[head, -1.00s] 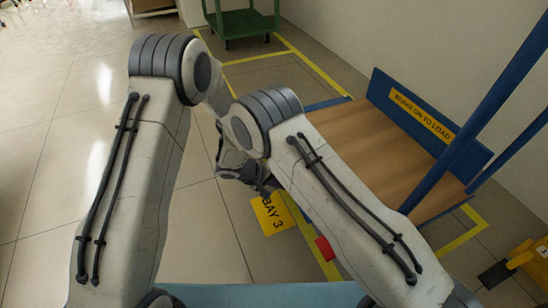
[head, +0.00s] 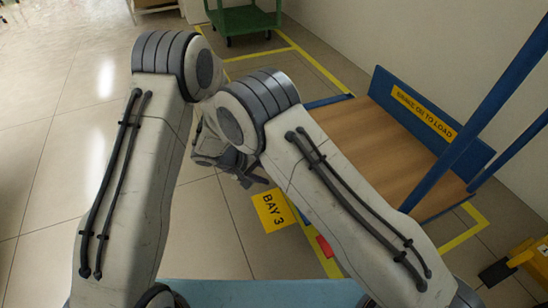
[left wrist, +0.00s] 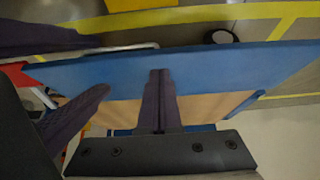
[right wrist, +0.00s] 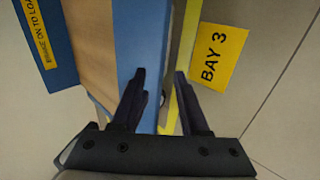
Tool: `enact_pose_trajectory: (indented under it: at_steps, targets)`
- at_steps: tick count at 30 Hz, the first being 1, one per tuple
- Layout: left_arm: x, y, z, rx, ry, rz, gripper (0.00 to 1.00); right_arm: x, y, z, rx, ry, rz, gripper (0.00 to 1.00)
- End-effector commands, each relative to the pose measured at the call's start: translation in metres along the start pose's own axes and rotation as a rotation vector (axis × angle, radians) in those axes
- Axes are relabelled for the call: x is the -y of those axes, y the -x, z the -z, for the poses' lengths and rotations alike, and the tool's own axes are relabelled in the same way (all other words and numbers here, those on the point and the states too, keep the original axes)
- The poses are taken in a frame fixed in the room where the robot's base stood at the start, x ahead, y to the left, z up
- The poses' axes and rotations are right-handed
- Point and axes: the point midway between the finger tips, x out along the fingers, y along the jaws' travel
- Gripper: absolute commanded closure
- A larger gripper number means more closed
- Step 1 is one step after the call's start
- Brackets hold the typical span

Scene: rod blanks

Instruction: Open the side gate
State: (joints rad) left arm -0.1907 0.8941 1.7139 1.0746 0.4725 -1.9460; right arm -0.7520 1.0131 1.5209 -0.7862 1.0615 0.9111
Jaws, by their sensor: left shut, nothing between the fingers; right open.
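A cart with a wooden deck (head: 385,145) stands at the right of the head view. Its upright blue board (head: 430,113) bears a yellow brake label. In the left wrist view a long blue panel (left wrist: 240,80) crosses the picture beside the wood; I cannot tell for sure that it is the side gate. My left gripper (left wrist: 160,75) is shut and empty, in front of this panel; contact is unclear. My right gripper (right wrist: 159,76) is open, its fingertips apart over the cart's blue edge (right wrist: 138,35). A red part (head: 324,246) shows low beside the cart.
A yellow BAY 3 sign (head: 273,210) lies on the floor beside yellow tape. Blue posts (head: 480,105) rise at the cart's right. A green trolley (head: 245,20) stands at the back, and a yellow object (head: 530,258) at the lower right. Floor at the left is clear.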

Motion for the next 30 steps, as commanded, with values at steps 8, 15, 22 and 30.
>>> enact_pose_trajectory:
  at_steps: [8, 15, 22, 30]
  targets:
    - [-0.002, -0.001, 0.001, -0.001, 0.0, -0.004, 1.0, -0.011, 0.0, -0.031, 0.073, 0.196, 0.077, 0.55]
    - [-0.001, -0.001, 0.002, -0.002, -0.001, -0.003, 1.0, -0.045, 0.056, -0.086, 0.09, 0.285, 0.266, 0.55]
    - [-0.001, 0.0, 0.003, -0.003, -0.002, -0.002, 1.0, -0.07, 0.108, -0.14, 0.053, 0.274, 0.429, 0.55]
    - [-0.001, 0.0, 0.003, -0.004, -0.002, -0.001, 1.0, -0.086, 0.151, -0.209, -0.024, 0.245, 0.612, 0.55]
